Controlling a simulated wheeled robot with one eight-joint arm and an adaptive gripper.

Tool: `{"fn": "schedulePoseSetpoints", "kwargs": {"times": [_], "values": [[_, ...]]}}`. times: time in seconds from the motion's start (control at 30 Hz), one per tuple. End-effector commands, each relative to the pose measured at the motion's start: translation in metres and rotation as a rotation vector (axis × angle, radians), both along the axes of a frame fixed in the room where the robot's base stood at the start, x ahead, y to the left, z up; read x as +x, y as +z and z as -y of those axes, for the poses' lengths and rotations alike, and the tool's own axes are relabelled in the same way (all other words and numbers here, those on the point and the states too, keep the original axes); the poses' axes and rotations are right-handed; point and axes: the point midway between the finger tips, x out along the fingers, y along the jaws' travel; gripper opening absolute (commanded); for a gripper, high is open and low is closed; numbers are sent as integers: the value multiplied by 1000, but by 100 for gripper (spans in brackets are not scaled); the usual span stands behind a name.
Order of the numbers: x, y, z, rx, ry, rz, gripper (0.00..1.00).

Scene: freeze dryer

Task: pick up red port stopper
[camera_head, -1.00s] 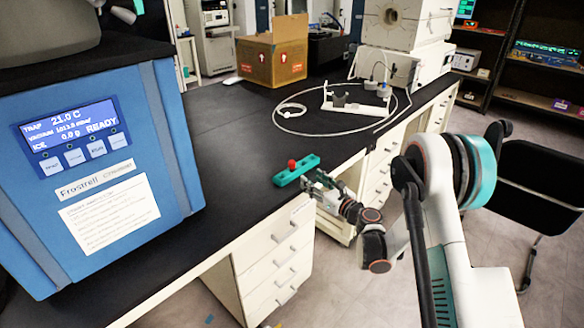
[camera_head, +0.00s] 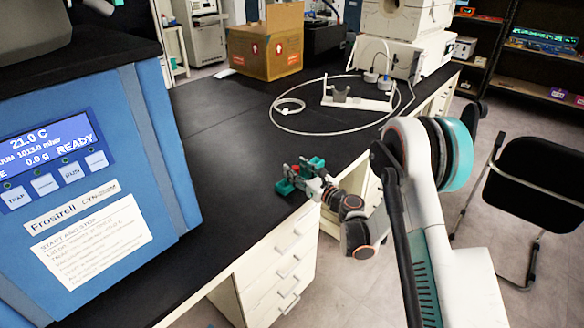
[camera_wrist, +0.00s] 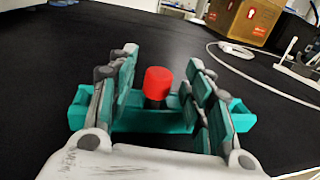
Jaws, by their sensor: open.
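The red port stopper (camera_wrist: 158,83) stands upright in a teal holder (camera_wrist: 80,108) on the black bench top. In the wrist view it sits between the two fingers of my gripper (camera_wrist: 160,88), with a gap on each side. My gripper is open and its fingers reach over the holder. In the head view my gripper (camera_head: 306,172) is at the teal holder (camera_head: 285,187) near the bench's front edge. There the stopper is mostly hidden by the fingers.
The blue freeze dryer (camera_head: 100,175) stands at the left of the bench (camera_head: 215,185). A white tube loop (camera_head: 290,126) and a cradle stand (camera_head: 350,100) lie further back. A cardboard box (camera_head: 265,45) is at the far end. The bench between dryer and holder is clear.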

Motion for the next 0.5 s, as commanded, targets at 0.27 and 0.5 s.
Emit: {"fn": "schedulePoseSetpoints", "kwargs": {"times": [0.27, 0.5], "values": [[-1, 0, -2, 0, -1, 0, 46], [-1, 0, -2, 0, 0, 0, 5]]}}
